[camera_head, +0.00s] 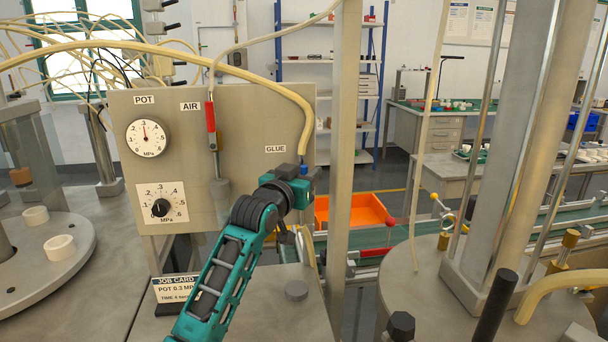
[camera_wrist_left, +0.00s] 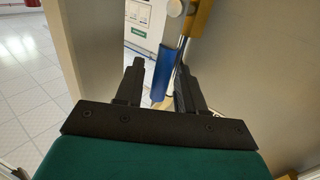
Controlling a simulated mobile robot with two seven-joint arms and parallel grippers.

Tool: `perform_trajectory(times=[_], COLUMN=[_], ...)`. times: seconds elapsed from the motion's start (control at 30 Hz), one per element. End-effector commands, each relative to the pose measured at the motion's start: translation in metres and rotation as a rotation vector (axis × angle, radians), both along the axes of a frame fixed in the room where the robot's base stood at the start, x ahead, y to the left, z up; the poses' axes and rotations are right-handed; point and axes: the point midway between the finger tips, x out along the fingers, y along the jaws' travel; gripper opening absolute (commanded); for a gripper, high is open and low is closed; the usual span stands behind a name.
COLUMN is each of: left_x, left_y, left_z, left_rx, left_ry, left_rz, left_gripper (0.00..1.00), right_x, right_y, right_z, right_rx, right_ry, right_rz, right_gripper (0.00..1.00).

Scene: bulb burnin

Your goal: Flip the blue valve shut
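The blue valve shows in the head view as a small blue piece (camera_head: 304,168) under the end of the thick yellow hose, by the GLUE label. Most of it is hidden behind my left wrist. In the left wrist view its blue handle (camera_wrist_left: 163,76) stands lengthwise, slightly tilted, between the two black fingers. My left gripper (camera_wrist_left: 160,80) is open around the handle, with a visible gap on the left finger's side; contact on the right side is unclear. In the head view my left gripper (camera_head: 306,173) is at the panel's right edge. My right gripper is not in view.
The grey panel (camera_head: 240,115) carries a POT gauge (camera_head: 147,138), a knob (camera_head: 160,207) and a red AIR valve handle (camera_head: 210,116). A grey post (camera_head: 345,140) stands close right of my gripper. An orange bin (camera_head: 352,210) lies behind.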

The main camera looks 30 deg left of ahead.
Motion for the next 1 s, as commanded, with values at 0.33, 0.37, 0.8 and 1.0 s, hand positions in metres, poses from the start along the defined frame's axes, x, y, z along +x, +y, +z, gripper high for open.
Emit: perform_trajectory(times=[0.33,0.37,0.8,1.0], left_x=[-0.0003,-0.0003,-0.0004,0.0008], left_y=[-0.0001,-0.0001,-0.0001,-0.0001], left_z=[-0.0001,-0.0001,-0.0004,-0.0010], left_rx=[0.000,0.000,0.000,-0.005], left_ry=[0.000,0.000,0.001,-0.001], left_rz=[0.000,0.000,0.000,0.000], left_gripper=[0.17,0.14,0.00,0.00], right_x=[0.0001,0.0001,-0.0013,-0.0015], right_y=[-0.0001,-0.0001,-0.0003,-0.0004], right_z=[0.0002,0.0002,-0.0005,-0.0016], right_rx=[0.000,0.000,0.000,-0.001], right_ry=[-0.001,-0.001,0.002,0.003], right_rz=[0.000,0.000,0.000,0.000], right_gripper=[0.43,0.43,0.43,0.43])
